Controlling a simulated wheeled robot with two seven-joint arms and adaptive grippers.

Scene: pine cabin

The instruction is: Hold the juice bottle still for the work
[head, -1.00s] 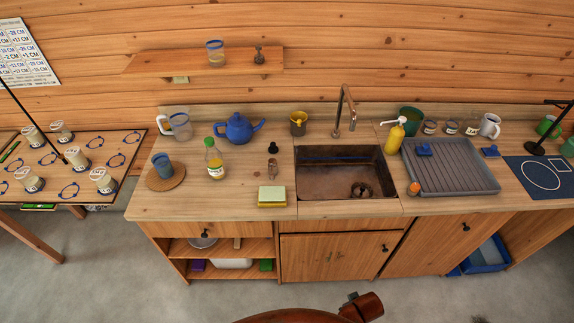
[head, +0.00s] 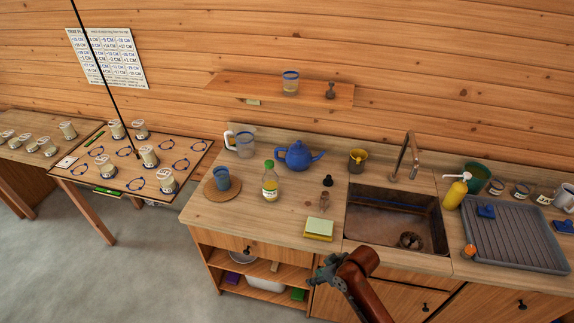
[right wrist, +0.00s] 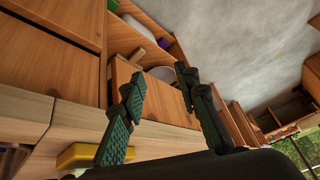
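The juice bottle (head: 270,183), clear with a green cap and yellow juice, stands upright on the left part of the wooden counter (head: 222,222), in front of the blue teapot (head: 298,156). My right gripper (head: 320,272) is in front of the counter's cabinet, below and to the right of the bottle and apart from it. In the right wrist view my right gripper (right wrist: 163,88) has its two fingers spread, with nothing between them. The bottle does not show in that view. My left gripper is in neither view.
A blue cup (head: 222,180) on a round board and a clear pitcher (head: 244,143) stand left of the bottle. A sponge (head: 319,229) lies near the front edge, a small brown-topped item (head: 324,201) behind it. The sink (head: 392,217) is further right.

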